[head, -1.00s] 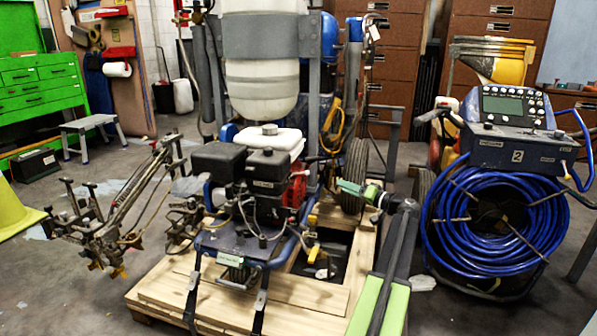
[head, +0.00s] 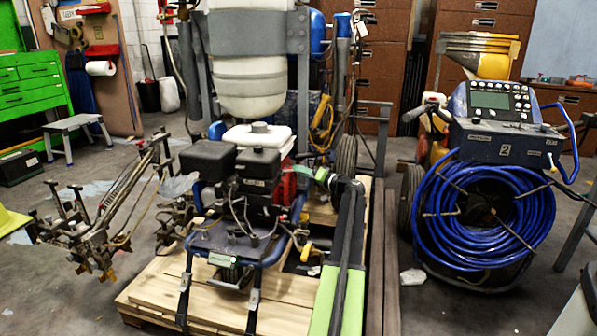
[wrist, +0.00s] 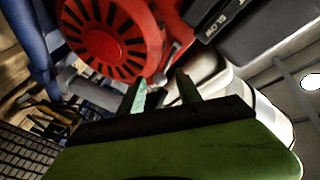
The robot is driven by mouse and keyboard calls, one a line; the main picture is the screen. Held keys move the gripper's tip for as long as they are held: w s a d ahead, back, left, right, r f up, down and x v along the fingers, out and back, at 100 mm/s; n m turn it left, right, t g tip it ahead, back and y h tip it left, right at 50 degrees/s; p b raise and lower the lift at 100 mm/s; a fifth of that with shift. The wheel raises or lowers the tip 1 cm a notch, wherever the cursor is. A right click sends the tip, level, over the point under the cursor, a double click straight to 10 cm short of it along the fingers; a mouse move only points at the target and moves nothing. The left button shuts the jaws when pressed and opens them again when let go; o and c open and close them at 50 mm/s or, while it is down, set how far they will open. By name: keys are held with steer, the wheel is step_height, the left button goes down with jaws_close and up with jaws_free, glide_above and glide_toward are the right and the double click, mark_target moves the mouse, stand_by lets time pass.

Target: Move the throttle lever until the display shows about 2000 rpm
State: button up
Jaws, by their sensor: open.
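The line striper's engine (head: 250,185), black and red with a white tank, stands on the blue frame in the head view. My gripper (head: 322,176) is at the engine's right side, its fingertips close to the red part. Contact cannot be told.
A wooden pallet (head: 160,293) lies under the striper. On the right stands a blue console (head: 507,140) with a grey screen (head: 490,100), above a coiled blue hose (head: 440,232). A metal arm assembly (head: 110,215) juts out at left. A grey stool (head: 77,135) stands farther back.

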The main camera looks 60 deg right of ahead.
steer(key=shift+w+d, duration=0.1)
steer(key=shift+w, duration=1.05)
steer(key=shift+c, duration=0.4)
steer(key=c, duration=0.7)
steer(key=shift+s, duration=0.1)
jaws_close()
steer(key=shift+s+d, duration=0.1)
